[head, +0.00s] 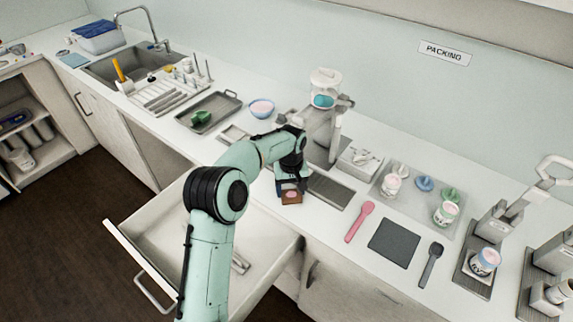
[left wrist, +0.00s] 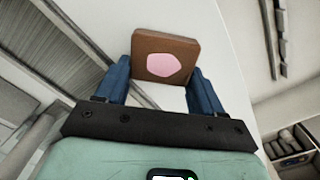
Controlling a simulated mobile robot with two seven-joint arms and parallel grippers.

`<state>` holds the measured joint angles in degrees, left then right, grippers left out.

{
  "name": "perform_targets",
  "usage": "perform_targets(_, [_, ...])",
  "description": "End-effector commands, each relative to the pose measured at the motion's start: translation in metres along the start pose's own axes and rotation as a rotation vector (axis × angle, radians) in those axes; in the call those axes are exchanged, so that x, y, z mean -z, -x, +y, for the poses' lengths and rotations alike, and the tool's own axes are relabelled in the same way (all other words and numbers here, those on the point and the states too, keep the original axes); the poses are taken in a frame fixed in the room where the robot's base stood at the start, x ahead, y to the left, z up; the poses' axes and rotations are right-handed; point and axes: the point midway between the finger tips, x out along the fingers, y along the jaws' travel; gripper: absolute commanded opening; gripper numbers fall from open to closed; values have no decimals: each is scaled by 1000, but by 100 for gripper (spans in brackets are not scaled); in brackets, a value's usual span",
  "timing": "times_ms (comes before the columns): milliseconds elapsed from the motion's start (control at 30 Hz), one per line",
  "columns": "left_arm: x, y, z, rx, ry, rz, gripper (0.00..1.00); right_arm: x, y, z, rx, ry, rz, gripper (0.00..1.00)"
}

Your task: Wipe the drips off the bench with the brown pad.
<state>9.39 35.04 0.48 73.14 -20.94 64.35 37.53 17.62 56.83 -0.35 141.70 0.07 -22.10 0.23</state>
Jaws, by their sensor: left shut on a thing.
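The brown pad (head: 292,199) is a small square block with a pink patch on its face; it also shows in the left wrist view (left wrist: 180,44). My left gripper (head: 290,187) is shut on the pad, with one blue finger on each side of it in the left wrist view (left wrist: 160,72). The gripper and pad are over the front part of the white bench (head: 320,218), left of the pink spoon. I cannot tell whether the pad touches the bench. I cannot make out any drips on the bench. My right gripper is not in view.
An open drawer (head: 160,232) juts out below my left arm. A ribbed grey tray (head: 328,190), a pink spoon (head: 360,221), a dark mat (head: 394,242) and a dark spatula (head: 432,264) lie to the right. A dispenser (head: 325,90) stands behind the gripper.

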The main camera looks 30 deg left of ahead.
Motion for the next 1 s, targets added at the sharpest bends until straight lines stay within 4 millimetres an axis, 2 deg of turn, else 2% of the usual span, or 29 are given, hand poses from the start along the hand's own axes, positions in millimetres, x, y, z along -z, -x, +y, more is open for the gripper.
perform_targets(100, [5,3,-5,1,7,10,44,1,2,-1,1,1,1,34])
perform_targets(167, [8,10,-4,0,7,13,44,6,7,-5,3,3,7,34])
perform_targets(233, [10,27,-4,-3,8,18,44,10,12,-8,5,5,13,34])
perform_targets(400, [13,39,-3,-3,5,14,44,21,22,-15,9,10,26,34])
perform_targets(1000, [5,80,-15,0,0,8,44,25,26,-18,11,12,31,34])
